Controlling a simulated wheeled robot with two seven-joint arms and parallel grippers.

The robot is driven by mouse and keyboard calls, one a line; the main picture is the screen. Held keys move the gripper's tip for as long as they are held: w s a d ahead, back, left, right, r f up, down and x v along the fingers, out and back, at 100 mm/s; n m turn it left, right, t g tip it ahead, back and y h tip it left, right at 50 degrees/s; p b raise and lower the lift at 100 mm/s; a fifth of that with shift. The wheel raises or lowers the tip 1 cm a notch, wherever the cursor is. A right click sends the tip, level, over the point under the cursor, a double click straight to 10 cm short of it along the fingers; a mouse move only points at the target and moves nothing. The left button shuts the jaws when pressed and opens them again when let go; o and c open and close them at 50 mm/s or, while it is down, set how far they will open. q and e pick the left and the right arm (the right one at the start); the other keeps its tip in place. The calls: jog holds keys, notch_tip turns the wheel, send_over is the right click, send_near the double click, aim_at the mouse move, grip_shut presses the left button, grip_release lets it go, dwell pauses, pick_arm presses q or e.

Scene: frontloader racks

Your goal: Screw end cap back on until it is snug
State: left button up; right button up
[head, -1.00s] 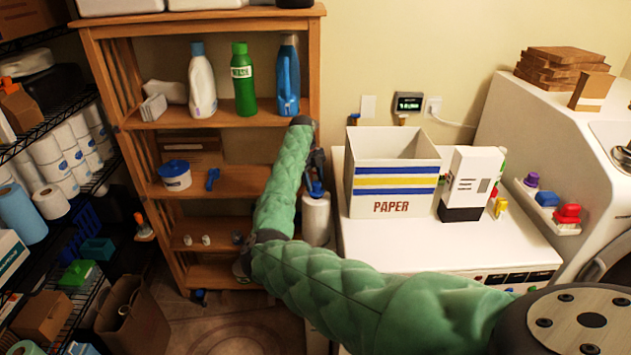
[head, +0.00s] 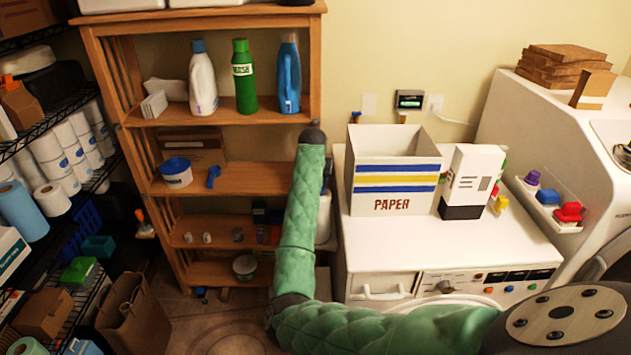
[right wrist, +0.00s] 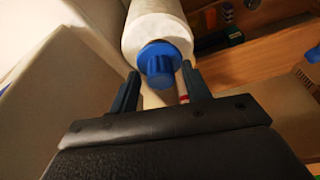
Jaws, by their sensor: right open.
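In the right wrist view, a white cylinder (right wrist: 158,25) points its blue end cap (right wrist: 158,62) toward my right gripper (right wrist: 161,83). The gripper is open and empty. Its two dark fingertips lie on either side of the cap's near edge in the picture, with visible gaps. I cannot tell whether the cap is tight. In the head view, the white cylinder (head: 325,215) stands between the wooden shelf and the white counter, mostly hidden by my green-sleeved right arm. Its cap and my right gripper are largely hidden there. My left gripper is not in view.
The wooden shelf (head: 222,118) with bottles stands on the left of my arm. On the white counter (head: 480,240) are a PAPER bin (head: 392,205) and a white-and-black box (head: 470,180). A dark wire rack with paper rolls is at far left.

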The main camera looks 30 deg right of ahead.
jog(key=shift+n, duration=0.9)
jog(key=shift+d+f, duration=0.1)
jog(key=shift+f, duration=0.2)
jog(key=shift+c, duration=0.4)
